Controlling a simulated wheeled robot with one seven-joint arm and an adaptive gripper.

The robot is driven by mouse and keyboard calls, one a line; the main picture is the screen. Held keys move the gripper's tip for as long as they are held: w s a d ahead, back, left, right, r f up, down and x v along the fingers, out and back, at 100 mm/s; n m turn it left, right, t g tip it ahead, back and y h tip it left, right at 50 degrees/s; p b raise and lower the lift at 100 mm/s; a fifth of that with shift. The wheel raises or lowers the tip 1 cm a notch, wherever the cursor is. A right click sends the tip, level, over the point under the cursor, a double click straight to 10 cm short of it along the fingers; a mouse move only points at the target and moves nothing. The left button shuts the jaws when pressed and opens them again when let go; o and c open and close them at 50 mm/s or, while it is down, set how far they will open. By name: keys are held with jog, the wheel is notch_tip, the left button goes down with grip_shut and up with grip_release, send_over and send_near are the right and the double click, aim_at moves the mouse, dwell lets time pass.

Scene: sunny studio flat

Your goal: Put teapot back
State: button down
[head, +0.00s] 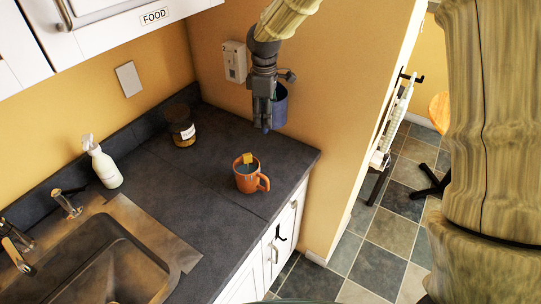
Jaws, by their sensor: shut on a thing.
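My gripper (265,122) hangs in the air over the far right part of the dark counter, in front of the orange wall. It is shut on a blue, round-sided vessel (280,107), which I take to be the teapot. The gripper covers the vessel's left side, and I cannot make out a spout or lid. The vessel is held up, apart from the counter. An orange mug (247,182) with a yellow tag at its rim stands on the counter, nearer and a little left of the gripper.
A dark jar with a label (183,133) stands in the back corner. A white spray bottle (104,164) stands by the sink (110,265) at left. White cabinets (100,30) hang above the counter (190,190). Bare counter surrounds the mug. Tiled floor (375,240) lies right.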

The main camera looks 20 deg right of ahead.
notch_tip(320, 180, down, 2)
jog(key=shift+d+f+b, duration=0.1)
jog(key=shift+f+b, duration=0.05)
jog(key=shift+b, duration=0.5)
jog(key=shift+s+f+b, duration=0.35)
jog(key=shift+f+b, duration=0.3)
jog(key=shift+b, duration=0.2)
jog(key=shift+w+f, duration=0.1)
jog(key=shift+f, duration=0.1)
jog(key=shift+f+p, duration=1.7)
jog(key=shift+f, duration=3.2)
jog(key=shift+f, duration=0.1)
jog(key=c, duration=0.6)
grip_release()
jog(key=shift+o, duration=0.2)
